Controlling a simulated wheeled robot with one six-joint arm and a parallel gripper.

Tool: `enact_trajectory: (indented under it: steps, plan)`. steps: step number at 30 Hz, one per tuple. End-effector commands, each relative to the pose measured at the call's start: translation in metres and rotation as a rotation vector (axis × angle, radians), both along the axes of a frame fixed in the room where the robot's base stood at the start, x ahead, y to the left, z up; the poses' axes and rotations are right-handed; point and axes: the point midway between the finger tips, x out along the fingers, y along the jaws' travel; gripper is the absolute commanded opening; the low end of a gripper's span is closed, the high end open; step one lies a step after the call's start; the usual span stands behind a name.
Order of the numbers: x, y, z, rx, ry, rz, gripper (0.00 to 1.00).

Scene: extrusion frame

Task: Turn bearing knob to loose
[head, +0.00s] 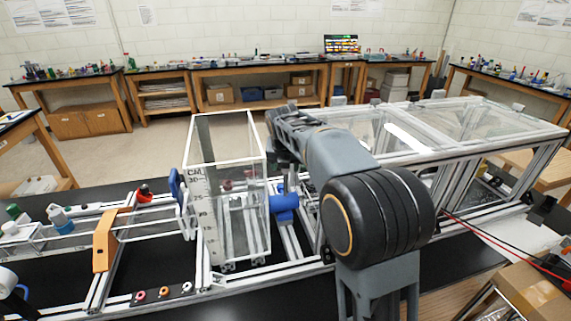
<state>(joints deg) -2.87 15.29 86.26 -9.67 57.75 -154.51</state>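I cannot tell for sure which part is the bearing knob. A small red knob-like part (145,193) sits on the rails left of the clear tank. A blue upright disc (176,188) stands against the tank's left side. My arm reaches away from the camera over the aluminium extrusion frame (206,265).
The clear tank (225,200) with a printed scale stands tall left of my wrist. An orange bracket (104,240) crosses the left rails. A long clear-panelled frame (430,130) is on the right. A cardboard box (535,295) and red wires are at the front right.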

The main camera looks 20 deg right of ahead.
Motion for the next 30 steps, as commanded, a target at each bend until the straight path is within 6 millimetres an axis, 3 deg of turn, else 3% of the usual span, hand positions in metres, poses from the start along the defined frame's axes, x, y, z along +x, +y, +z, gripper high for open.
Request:
enact_trajectory:
  steps: [5,20,30]
  plan:
    - [-0.0001,-0.0001,-0.0001,0.000,0.000,0.000,0.52]
    - [-0.0002,0.0001,0.0001,0.000,0.001,0.000,0.05]
    - [-0.0003,-0.0007,0.0006,0.000,0.001,0.135,0.05]
